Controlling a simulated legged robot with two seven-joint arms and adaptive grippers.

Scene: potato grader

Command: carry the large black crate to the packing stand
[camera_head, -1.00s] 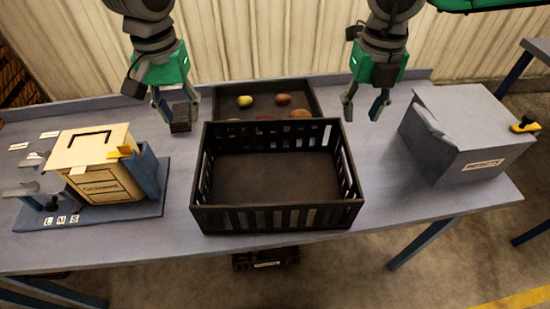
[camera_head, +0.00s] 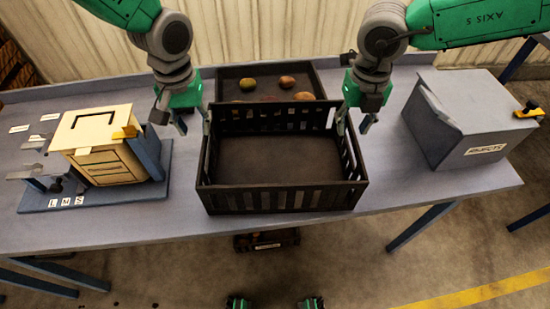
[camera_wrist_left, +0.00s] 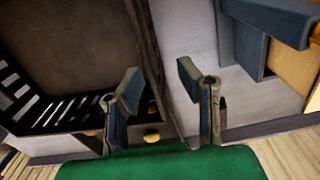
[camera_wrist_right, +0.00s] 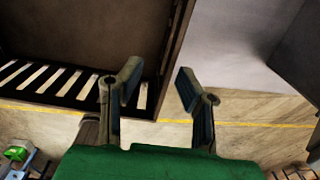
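The large black crate (camera_head: 285,198) stands upright and empty on the grey table, with slatted walls. My left gripper (camera_head: 193,122) is open at its back left side, and my right gripper (camera_head: 354,124) is open at its back right side. In the left wrist view the crate (camera_wrist_left: 85,40) has its side wall between my spread fingers (camera_wrist_left: 160,92). In the right wrist view the crate's (camera_wrist_right: 85,40) side wall also runs between my open fingers (camera_wrist_right: 160,88). Contact cannot be told. No packing stand can be identified for certain.
A black tray (camera_head: 222,85) with several potatoes lies just behind the crate. A cream box (camera_head: 98,140) on a blue stand is at left, a grey rejects box (camera_head: 462,130) at right.

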